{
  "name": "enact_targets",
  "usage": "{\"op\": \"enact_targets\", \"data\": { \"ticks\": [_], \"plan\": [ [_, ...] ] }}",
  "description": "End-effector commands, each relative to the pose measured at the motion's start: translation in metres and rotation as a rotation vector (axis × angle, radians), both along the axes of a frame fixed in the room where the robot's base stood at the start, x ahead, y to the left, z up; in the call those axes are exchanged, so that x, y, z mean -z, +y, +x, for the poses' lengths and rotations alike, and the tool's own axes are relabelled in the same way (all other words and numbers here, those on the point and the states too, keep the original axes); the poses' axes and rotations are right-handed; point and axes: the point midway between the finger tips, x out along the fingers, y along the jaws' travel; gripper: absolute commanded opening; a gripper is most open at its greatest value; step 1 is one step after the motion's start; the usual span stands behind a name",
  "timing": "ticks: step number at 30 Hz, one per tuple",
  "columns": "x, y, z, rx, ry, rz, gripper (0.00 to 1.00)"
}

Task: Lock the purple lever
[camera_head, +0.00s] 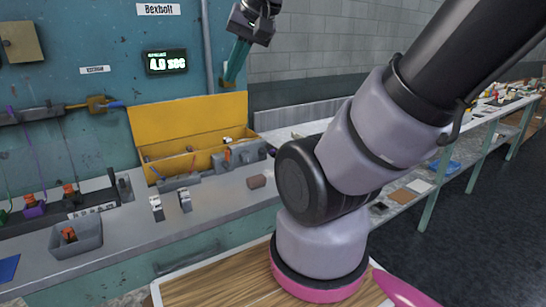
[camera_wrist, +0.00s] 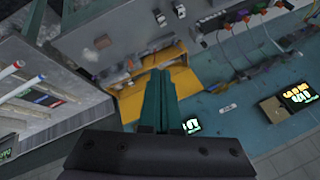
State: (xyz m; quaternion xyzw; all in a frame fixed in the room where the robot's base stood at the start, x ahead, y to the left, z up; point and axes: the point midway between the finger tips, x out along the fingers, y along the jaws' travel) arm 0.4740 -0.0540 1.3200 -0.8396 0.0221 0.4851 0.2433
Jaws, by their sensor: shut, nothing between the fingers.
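A purple lever block (camera_head: 34,210) with an orange top sits among the levers at the left end of the bench in the head view. Its exact lock position is too small to tell. In the wrist view several orange-topped levers (camera_wrist: 246,17) with cables stand at the upper right; which one is purple is unclear. My gripper (camera_head: 232,76) is raised high near the wall, to the right of and well apart from the purple lever. Its teal fingers (camera_wrist: 158,76) are shut and empty.
An open yellow box (camera_head: 190,115) stands on the bench below my gripper. A grey bin (camera_head: 76,238) with an orange-topped part lies in front of the levers. Two small metal pieces (camera_head: 157,208) and a brown block (camera_head: 257,181) stand on the bench. A lit display (camera_head: 166,62) is on the wall.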

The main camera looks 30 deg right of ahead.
Motion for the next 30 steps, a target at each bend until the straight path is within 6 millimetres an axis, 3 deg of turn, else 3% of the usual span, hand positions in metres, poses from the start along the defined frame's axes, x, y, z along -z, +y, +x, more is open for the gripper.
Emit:
{"op": "enact_targets", "data": {
  "ticks": [8, 17, 23, 30],
  "plan": [
    [0.036, 0.016, 0.033, 0.099, 0.271, 0.263, 0.00],
    [0.067, 0.025, 0.085, 0.247, 0.510, 0.629, 0.00],
    [0.087, 0.017, 0.130, 0.366, 0.610, 0.894, 0.00],
    [0.119, -0.015, 0.189, 0.534, 0.660, 1.221, 0.00]
  ]
}}
